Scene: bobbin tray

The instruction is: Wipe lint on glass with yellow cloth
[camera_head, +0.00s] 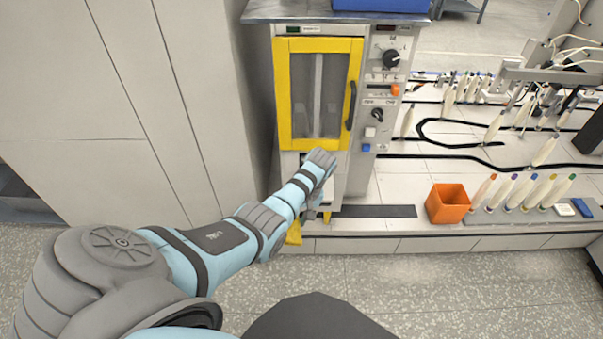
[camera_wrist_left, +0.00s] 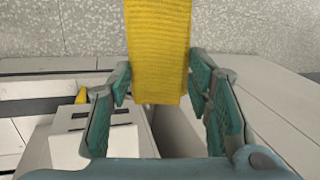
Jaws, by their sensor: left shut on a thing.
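The yellow cloth (camera_wrist_left: 159,50) hangs between the fingers of my left gripper (camera_wrist_left: 160,88), which is shut on it. In the head view the cloth (camera_head: 294,233) shows as a small yellow piece low beside my left arm, below the cabinet. My left arm hides most of the gripper there. The dark glass (camera_head: 302,95) sits in a yellow-framed door above my wrist, apart from the cloth. A pale vertical strip shows on or behind the glass; I cannot make out lint. My right gripper is out of view.
A dark handle (camera_head: 351,106) is on the door's right side, with a panel of knobs (camera_head: 391,58) beside it. An orange bin (camera_head: 448,203) and several bobbins (camera_head: 517,194) stand on the bench to the right. The speckled floor (camera_head: 400,290) in front is clear.

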